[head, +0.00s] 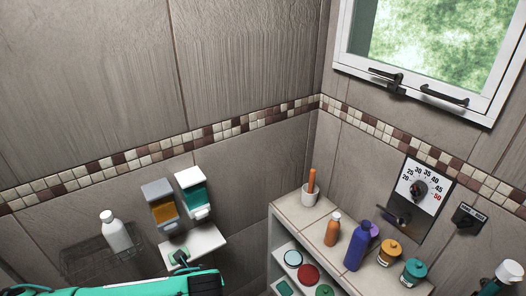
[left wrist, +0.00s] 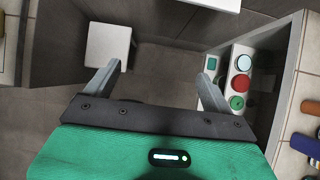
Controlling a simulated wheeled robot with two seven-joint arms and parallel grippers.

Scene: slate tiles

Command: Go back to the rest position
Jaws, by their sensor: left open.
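My left gripper (left wrist: 161,66) shows in the left wrist view with its two grey fingers spread wide apart. Nothing is between them; beyond the gap lies the dark tiled floor, well below. In the head view only part of my green left arm shows, along the bottom left edge; its fingers cannot be made out there. My right gripper is in neither view.
A tiled shelf unit (head: 292,207) at right holds a blue bottle (head: 357,246), an orange bottle (head: 333,229) and jars. A wire basket (head: 80,262) with a white bottle (head: 115,232) and two dispensers hang on the left wall. A white stool (left wrist: 108,46) stands on the floor.

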